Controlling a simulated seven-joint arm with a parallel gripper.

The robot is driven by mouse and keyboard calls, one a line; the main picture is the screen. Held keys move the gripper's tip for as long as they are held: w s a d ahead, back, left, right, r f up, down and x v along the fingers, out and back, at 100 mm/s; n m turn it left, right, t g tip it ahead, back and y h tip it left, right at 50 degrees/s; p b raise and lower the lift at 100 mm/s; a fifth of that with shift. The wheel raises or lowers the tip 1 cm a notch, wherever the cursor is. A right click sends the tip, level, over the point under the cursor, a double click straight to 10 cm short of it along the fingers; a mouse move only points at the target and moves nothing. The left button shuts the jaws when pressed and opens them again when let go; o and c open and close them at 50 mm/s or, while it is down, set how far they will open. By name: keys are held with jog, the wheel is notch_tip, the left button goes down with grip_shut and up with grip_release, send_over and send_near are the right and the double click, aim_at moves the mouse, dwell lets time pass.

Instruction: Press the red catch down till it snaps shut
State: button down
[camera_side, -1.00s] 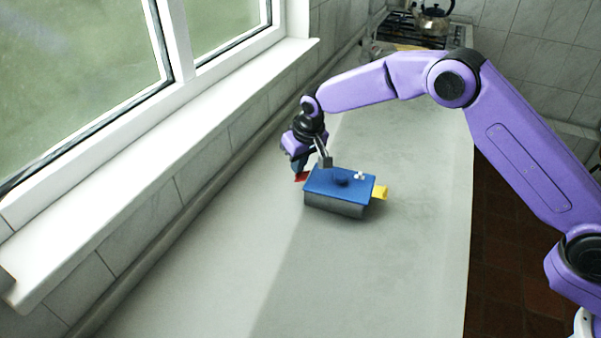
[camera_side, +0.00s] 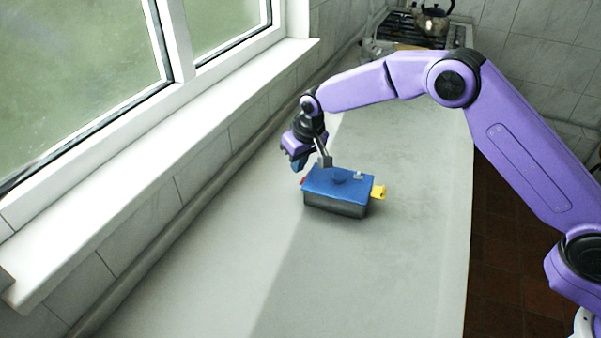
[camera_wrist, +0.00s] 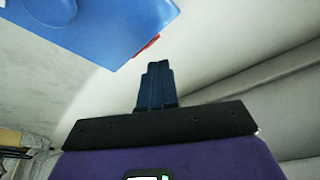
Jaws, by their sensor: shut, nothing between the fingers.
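A dark grey box (camera_side: 335,207) with a blue lid (camera_side: 345,182) sits on the worktop. The red catch (camera_side: 303,182) shows as a small sliver at the lid's left end, lying close to the box side. In the wrist view it is a thin red strip (camera_wrist: 147,46) at the edge of the blue lid (camera_wrist: 85,30). A yellow catch (camera_side: 379,192) sticks out at the right end. My gripper (camera_side: 299,167) is shut and empty, just above the red catch. In the wrist view its fingertips (camera_wrist: 156,66) are beside the strip; I cannot tell whether they touch.
The pale worktop (camera_side: 230,260) is clear around the box. A window sill (camera_side: 150,150) and tiled wall run along the left. A kettle (camera_side: 434,20) stands on a hob (camera_side: 410,42) at the far end.

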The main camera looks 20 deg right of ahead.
notch_tip(320, 180, up, 6)
jog(key=shift+r, duration=0.15)
dwell(0.6)
dwell(0.5)
jog(key=s+d+r+n+g, duration=0.1)
jog(key=s+d+r+n, duration=0.2)
jog(key=s, duration=0.8)
jog(key=s+d+r+n+g, duration=0.15)
jog(key=s+d+r, duration=0.25)
jog(key=s, duration=0.6)
jog(key=s+d+n, duration=0.2)
jog(key=s+d, duration=0.7)
jog(key=s, duration=0.3)
jog(key=s+d+f+n, duration=0.1)
jog(key=s+d+n, duration=0.2)
jog(key=s+d, duration=0.6)
jog(key=s, duration=0.3)
